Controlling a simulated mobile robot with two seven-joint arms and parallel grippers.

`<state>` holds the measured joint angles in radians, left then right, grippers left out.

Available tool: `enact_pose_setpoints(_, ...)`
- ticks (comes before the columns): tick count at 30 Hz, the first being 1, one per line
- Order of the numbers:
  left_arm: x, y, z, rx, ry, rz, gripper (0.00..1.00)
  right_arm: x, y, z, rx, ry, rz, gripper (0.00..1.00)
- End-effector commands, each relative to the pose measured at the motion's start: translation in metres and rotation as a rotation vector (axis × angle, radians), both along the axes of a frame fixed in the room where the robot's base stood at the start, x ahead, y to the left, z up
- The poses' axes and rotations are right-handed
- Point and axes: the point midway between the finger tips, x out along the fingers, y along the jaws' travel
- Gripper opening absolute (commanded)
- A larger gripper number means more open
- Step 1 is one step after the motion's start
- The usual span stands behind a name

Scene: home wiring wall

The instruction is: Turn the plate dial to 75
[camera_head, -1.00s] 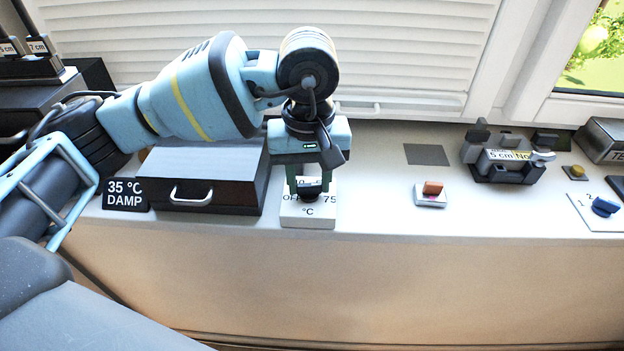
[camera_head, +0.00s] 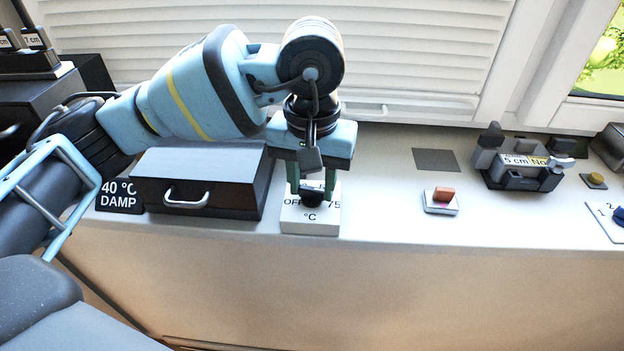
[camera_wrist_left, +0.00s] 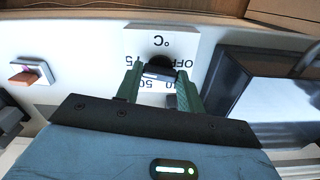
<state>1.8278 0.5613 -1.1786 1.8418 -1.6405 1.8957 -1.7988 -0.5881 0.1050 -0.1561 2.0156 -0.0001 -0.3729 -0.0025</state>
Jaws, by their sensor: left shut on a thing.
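The plate dial is a dark knob (camera_head: 312,198) on a white block (camera_head: 310,227) marked OFF, 75 and °C, near the front edge of the counter. My left gripper (camera_head: 312,192) points down over it, shut on the knob. In the left wrist view the green fingers (camera_wrist_left: 160,82) stand on either side of the dark knob (camera_wrist_left: 161,65); the labels 50 and OFF show upside down. The fingers hide part of the scale, and I cannot tell the exact pointer setting. My right gripper is not in view.
A dark case (camera_head: 200,182) with a silver handle stands close left of the dial. To the right are an orange switch (camera_head: 442,200), a grey patch (camera_head: 436,160) and a 5 cm device (camera_head: 520,165). Counter between dial and switch is clear.

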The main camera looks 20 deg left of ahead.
Motion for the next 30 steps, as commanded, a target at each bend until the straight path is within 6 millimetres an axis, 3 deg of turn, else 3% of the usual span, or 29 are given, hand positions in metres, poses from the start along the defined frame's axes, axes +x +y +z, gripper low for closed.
enact_pose_setpoints(3,0.001,0.0,0.002,-0.001,-0.003,0.002,0.15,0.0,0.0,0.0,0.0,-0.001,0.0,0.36)
enact_pose_setpoints(4,0.001,0.0,0.002,-0.001,-0.003,0.002,0.42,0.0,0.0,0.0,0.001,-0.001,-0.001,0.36)
enact_pose_setpoints(8,0.0,0.0,0.001,-0.001,-0.002,0.002,0.59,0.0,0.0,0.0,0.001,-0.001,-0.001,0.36)
enact_pose_setpoints(19,0.001,0.0,0.005,-0.001,-0.002,0.003,0.6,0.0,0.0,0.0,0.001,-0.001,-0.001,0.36)
enact_pose_setpoints(30,0.001,0.0,0.06,-0.001,-0.003,0.003,0.6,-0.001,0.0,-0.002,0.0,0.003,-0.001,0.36)
